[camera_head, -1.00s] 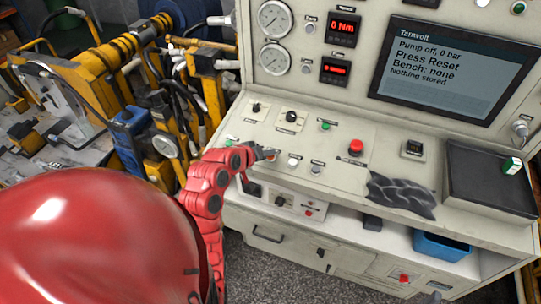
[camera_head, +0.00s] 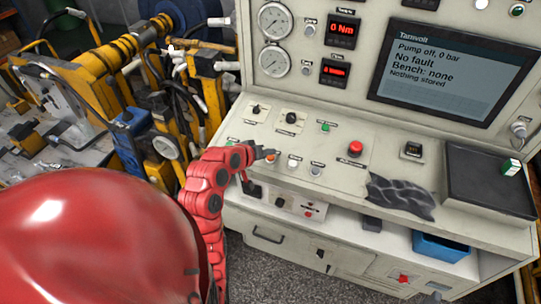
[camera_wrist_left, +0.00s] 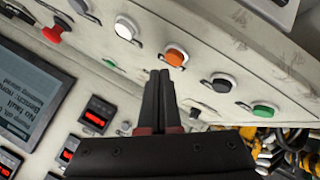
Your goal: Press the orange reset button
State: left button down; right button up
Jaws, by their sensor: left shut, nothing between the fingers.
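The orange reset button (camera_wrist_left: 175,56) has a white rim and sits in a row of buttons on the console. In the head view it shows as a small orange spot (camera_head: 270,158) just below my fingertips. My left gripper (camera_head: 265,152) is shut and empty, reaching over the console from the left. In the left wrist view its closed fingertips (camera_wrist_left: 160,76) point at the panel close to the orange button, seemingly apart from it. The display (camera_head: 440,68) reads "Pump off, 0 bar", "No fault", "Bench: none", "Nothing stored". My right gripper is not in view.
A white button (camera_wrist_left: 125,28) and a black button (camera_wrist_left: 222,83) flank the orange one, with a green button (camera_wrist_left: 264,110) beyond. A red mushroom button (camera_head: 355,148) and a dark crumpled cloth (camera_head: 400,195) lie further right on the console.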

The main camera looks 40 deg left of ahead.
pick_arm(q)
jog(key=r, duration=0.1)
jog(key=r+p, duration=0.1)
jog(key=r, duration=0.1)
jog(key=r+p, duration=0.1)
jog(key=r, duration=0.1)
jog(key=shift+s+d, duration=0.1)
jog(key=shift+s, duration=0.3)
dwell(0.8)
